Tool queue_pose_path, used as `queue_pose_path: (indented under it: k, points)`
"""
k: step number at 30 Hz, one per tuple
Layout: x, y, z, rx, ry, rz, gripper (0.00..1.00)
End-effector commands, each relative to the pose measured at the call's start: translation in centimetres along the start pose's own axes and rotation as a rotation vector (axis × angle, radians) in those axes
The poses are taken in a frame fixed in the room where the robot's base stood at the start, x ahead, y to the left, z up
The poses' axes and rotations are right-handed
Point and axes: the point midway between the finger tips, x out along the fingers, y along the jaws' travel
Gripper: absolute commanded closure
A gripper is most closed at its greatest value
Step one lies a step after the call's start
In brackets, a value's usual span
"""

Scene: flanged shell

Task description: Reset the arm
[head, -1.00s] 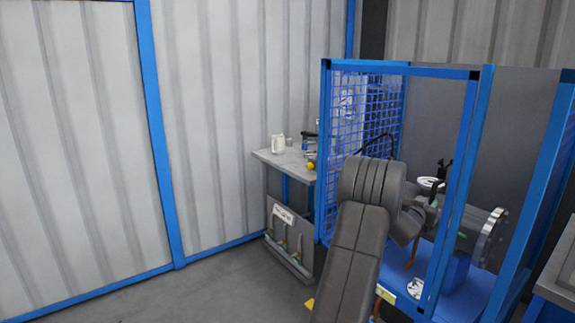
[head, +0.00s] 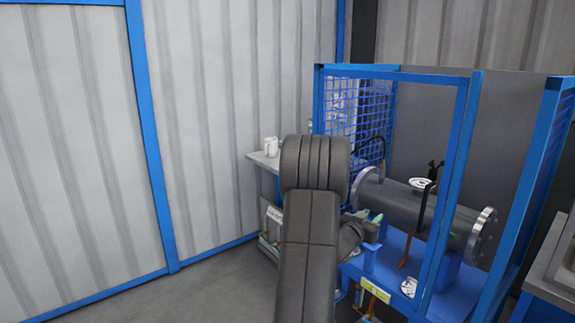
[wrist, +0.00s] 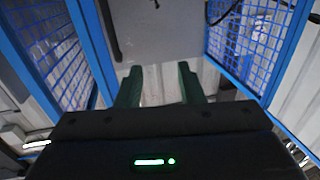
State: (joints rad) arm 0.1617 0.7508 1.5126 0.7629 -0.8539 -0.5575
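My arm rises from the bottom of the head view, its dark grey links standing in front of the blue-framed enclosure. My gripper (wrist: 158,76) shows in the wrist view with two green fingers spread apart and nothing between them. In the head view it is mostly hidden behind my arm, with a bit of green showing left of the shell. The grey flanged shell (head: 400,207) lies on a blue stand (head: 452,272) inside the enclosure. My gripper is apart from it as far as I can see.
The blue enclosure frame (head: 466,150) and mesh panel (head: 350,115) stand close around the arm. A grey workbench (head: 262,161) with a white container (head: 270,147) is behind my arm. A grey surface (head: 553,278) is at the right. Floor at left is clear.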

Motion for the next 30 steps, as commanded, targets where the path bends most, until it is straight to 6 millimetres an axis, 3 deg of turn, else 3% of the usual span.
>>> queue_pose_path:
  k: [11, 21, 30]
  points:
    - [-5.2, -4.8, -0.2, -0.001, 0.000, 0.114, 0.66]
    - [-11.2, -5.2, 0.1, 0.000, 0.000, 0.112, 0.66]
    - [-12.9, -5.3, 0.1, 0.001, 0.000, 0.114, 0.66]
